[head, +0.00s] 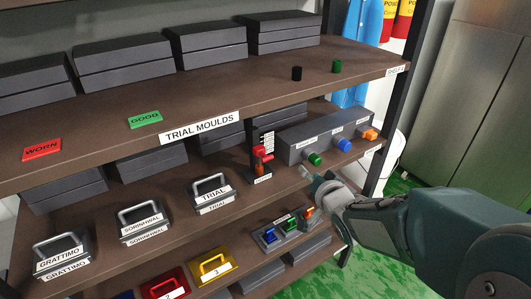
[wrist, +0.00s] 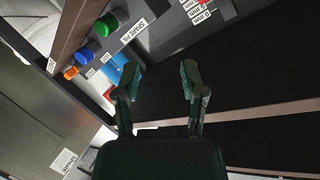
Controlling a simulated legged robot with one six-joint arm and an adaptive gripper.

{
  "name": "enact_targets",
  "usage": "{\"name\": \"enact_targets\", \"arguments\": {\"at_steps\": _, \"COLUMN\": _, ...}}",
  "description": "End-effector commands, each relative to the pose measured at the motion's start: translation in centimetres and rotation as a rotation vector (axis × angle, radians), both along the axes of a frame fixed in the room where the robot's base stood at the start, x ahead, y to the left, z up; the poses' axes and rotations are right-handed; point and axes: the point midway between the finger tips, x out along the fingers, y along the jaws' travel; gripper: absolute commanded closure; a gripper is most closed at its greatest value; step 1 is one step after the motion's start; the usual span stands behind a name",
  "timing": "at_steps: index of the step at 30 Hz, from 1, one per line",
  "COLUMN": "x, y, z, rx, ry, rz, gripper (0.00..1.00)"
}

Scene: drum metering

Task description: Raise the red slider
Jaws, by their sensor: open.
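The red slider (head: 262,153) sits on a dark upright post with a white marked scale (head: 267,140), on the middle shelf left of the grey knob box. In the wrist view a bit of red (wrist: 204,3) and the scale labels (wrist: 194,11) show at the top edge; the rest of the slider is cut off there. My gripper (head: 308,177) is right of and a little below the slider, in front of the knob box, apart from both. In the wrist view my gripper (wrist: 160,80) has its fingers spread with nothing between them.
The grey box (head: 298,148) carries green (head: 314,159), blue (head: 343,145) and orange (head: 370,134) knobs close to my gripper. A small switch block (head: 270,241) stands below. The upper shelf (head: 240,92) overhangs the slider. Handled moulds (head: 213,192) stand to the left.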

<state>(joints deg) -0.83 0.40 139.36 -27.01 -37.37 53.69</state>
Motion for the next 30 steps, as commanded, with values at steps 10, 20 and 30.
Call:
{"name": "enact_targets", "arguments": {"at_steps": 10, "x": 0.9, "y": 5.0, "z": -2.6, "rx": 0.395, "ry": -0.074, "rz": 0.219, "gripper": 0.46}}
{"name": "enact_targets", "arguments": {"at_steps": 20, "x": 3.0, "y": 7.0, "z": -2.6, "rx": 0.432, "ry": -0.079, "rz": 0.244, "gripper": 0.46}}
{"name": "enact_targets", "arguments": {"at_steps": 30, "x": 8.1, "y": 10.4, "z": -2.6, "rx": 0.43, "ry": -0.08, "rz": 0.243, "gripper": 0.46}}
